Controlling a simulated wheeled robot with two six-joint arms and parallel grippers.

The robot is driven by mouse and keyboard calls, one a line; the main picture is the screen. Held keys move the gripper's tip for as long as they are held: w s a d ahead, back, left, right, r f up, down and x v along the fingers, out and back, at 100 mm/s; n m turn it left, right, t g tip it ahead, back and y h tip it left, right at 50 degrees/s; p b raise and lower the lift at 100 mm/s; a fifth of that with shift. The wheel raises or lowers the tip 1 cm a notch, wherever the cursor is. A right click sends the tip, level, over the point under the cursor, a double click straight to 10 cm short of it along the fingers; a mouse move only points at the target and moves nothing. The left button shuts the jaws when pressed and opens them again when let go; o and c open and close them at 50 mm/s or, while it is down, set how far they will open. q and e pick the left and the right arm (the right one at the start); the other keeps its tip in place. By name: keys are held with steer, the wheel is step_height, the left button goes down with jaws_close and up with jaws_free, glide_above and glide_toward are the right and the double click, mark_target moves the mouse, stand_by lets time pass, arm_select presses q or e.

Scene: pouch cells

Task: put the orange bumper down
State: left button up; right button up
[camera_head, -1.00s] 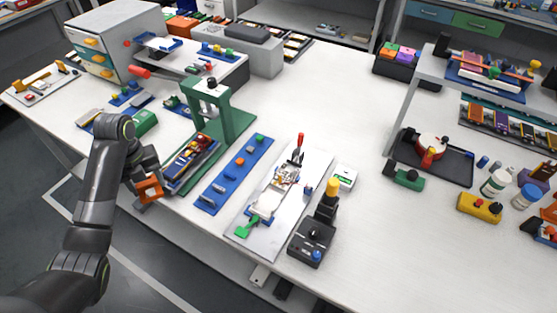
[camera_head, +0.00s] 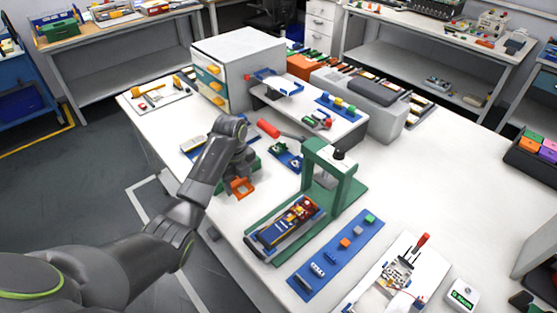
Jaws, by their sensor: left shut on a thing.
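The orange bumper (camera_head: 240,187) is a small open-looking orange piece. My left gripper (camera_head: 236,176) is shut on it, left of the green press frame, close over the bench near its front left edge. I cannot tell whether the bumper touches the bench top. The fingertips are partly hidden by the arm and the bumper. My right gripper is not in view.
The green press (camera_head: 337,182) and a tray of parts (camera_head: 270,236) stand to the right. Bare bench (camera_head: 215,215) lies in front.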

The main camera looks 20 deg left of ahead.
arm_select(q)
glide_above(242, 209)
step_height(242, 209, down, 5)
steer(key=shift+f+p, duration=0.2)
steer(key=shift+p, duration=0.15)
steer(key=shift+f, duration=2.3)
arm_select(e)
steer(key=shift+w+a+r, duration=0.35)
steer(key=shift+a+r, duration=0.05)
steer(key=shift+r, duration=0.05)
arm_select(q)
steer(key=shift+f, duration=0.15)
steer(key=o, duration=1)
steer(key=shift+o, duration=0.2)
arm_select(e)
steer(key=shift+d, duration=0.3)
